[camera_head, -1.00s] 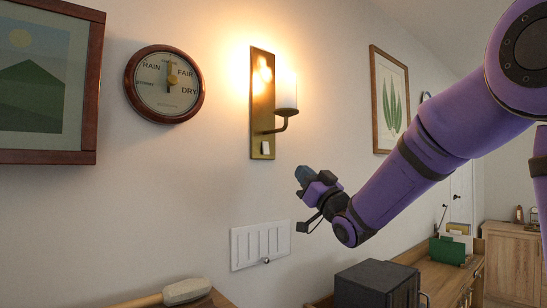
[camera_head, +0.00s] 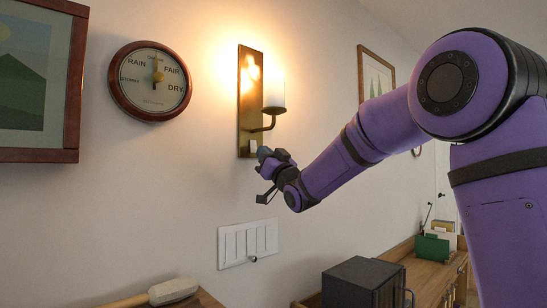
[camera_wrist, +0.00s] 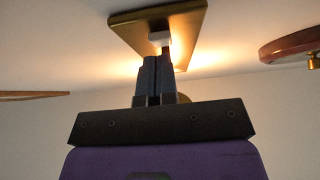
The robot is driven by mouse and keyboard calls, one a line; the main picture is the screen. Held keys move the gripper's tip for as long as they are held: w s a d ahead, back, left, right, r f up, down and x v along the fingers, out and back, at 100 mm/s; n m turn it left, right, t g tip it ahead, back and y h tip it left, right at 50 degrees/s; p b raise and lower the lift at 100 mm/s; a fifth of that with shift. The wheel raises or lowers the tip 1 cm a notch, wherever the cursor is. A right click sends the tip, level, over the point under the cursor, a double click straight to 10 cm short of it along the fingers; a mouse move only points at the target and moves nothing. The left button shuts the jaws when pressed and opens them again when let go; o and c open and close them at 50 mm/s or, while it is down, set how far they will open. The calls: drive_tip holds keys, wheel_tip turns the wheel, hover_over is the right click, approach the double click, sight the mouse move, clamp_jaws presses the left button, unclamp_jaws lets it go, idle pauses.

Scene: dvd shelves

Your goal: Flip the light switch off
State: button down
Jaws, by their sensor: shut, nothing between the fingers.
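A brass wall sconce (camera_head: 245,100) with a white cylinder shade (camera_head: 273,92) is glowing. A small white switch (camera_head: 253,146) sits low on its backplate. It also shows in the wrist view (camera_wrist: 159,37), just past the fingertips. My gripper (camera_head: 263,153) is shut and empty at the lower end of the backplate, right by the switch. In the wrist view my gripper (camera_wrist: 156,60) points at the switch; I cannot tell whether they touch.
A white wall panel with several upright slats (camera_head: 231,247) is below. A round barometer (camera_head: 150,81) and a framed picture (camera_head: 72,90) hang at left. A dark box (camera_head: 350,285) and a mallet (camera_head: 173,291) are on the wooden furniture below.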

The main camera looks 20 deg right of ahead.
drive_tip(key=shift+w+a+f, duration=0.1)
drive_tip(key=shift+w+a, duration=0.15)
drive_tip(key=shift+w, duration=0.35)
